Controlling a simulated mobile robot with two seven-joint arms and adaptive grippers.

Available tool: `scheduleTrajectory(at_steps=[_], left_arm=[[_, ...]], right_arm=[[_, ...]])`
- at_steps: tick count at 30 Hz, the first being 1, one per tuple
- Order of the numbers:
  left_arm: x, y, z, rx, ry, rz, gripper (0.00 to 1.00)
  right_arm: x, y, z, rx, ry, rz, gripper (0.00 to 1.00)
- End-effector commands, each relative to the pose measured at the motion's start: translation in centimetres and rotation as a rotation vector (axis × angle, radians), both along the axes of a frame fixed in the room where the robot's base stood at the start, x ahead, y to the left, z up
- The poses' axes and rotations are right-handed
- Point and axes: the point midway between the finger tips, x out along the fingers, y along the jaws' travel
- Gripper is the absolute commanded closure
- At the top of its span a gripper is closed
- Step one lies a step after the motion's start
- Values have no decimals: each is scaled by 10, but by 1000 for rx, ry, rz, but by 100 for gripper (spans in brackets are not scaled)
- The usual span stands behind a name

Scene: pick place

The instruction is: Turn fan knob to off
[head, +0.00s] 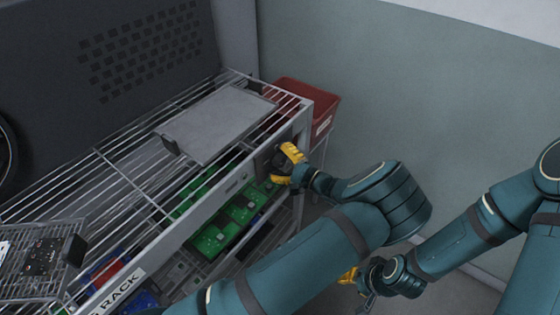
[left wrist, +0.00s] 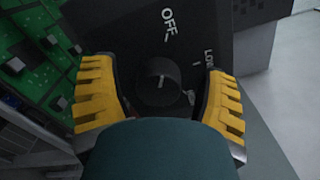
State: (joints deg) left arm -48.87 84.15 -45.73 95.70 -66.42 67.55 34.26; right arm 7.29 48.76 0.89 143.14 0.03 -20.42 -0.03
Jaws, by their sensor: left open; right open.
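The fan knob (left wrist: 159,82) is a dark round knob on a black panel (left wrist: 115,30) in the left wrist view. The panel carries the white words OFF and LOW, and a light mark shows on the knob. My left gripper (left wrist: 160,100) is open, with one yellow finger on each side of the knob and a gap to it on both sides. In the head view my left gripper (head: 283,164) is at the far end of the rack's front rail and hides most of the knob. My right gripper (head: 357,285) is low, below my left arm, partly hidden and away from the panel.
A wire rack (head: 100,165) with a grey plate (head: 217,124) on top runs along the left. Green circuit boards (head: 209,241) lie on the shelf below. A red bin (head: 318,95) stands behind the rack's far end. Floor to the right is clear.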

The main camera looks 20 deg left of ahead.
Motion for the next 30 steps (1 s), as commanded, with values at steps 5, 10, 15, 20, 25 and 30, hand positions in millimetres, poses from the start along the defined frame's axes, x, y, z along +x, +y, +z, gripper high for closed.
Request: scheduleTrajectory(at_steps=[5, 10, 15, 20, 25, 30], left_arm=[[-2, -8, -1, -1, 1, -3, 26], [-11, -33, -1, -1, 1, -5, 26], [-23, -66, -1, -1, 0, -4, 26], [-33, -92, 0, 0, -1, -2, 26], [-39, -108, 0, 0, 0, 0, 26], [-41, -113, 0, 0, 0, 0, 26]], right_arm=[[0, 0, 0, 0, 0, 0, 61], [0, 0, 0, 0, 0, 0, 61], [0, 0, 0, 0, 0, 0, 61], [0, 0, 0, 0, 0, 0, 61], [0, 0, 0, 0, 0, 0, 61], [0, 0, 0, 0, 0, 0, 61]])
